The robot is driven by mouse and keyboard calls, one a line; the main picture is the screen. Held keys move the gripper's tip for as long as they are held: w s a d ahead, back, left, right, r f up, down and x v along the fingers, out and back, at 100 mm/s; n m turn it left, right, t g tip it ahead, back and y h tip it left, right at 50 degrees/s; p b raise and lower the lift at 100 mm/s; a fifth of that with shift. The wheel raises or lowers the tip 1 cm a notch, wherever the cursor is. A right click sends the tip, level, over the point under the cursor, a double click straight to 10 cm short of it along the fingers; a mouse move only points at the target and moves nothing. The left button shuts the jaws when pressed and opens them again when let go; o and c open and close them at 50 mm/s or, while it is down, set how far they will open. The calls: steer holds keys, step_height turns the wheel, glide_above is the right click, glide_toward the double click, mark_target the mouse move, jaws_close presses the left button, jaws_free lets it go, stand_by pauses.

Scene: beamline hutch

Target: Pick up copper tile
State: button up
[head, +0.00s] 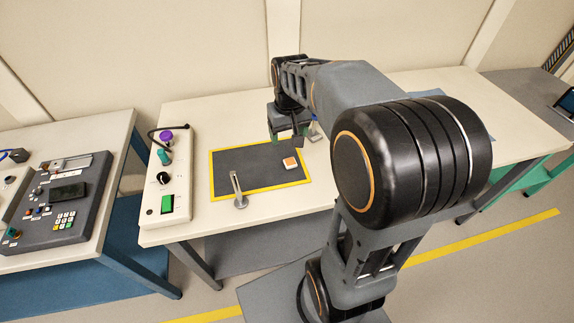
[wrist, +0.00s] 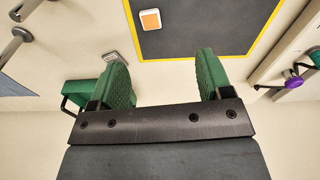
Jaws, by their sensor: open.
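The copper tile is a small orange square with a pale rim (head: 290,163). It lies flat on the dark mat with a yellow border (head: 240,165), near the mat's right side. It also shows at the top of the wrist view (wrist: 151,19). My gripper (head: 287,136) is open and empty above the table's rear part, behind the tile. In the wrist view its green fingers (wrist: 163,68) are spread apart, with bare table between them, and the tile lies beyond the fingertips, apart from them.
A metal lever (head: 238,190) stands at the mat's front edge. A control box (head: 166,190) with a purple knob and green button stands left of the mat. A small grey plate (wrist: 111,56) lies near the left finger. My arm hides the table's right part in the head view.

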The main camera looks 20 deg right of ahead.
steer(key=w+d+f+g, duration=0.1)
steer(key=w+d+f, duration=0.2)
steer(key=w+f, duration=0.1)
steer(key=b, duration=0.1)
glide_above(290, 162)
step_height(290, 162, down, 7)
steer(key=shift+d+f, duration=0.1)
steer(key=shift+f, duration=3.15)
steer(key=c, duration=1)
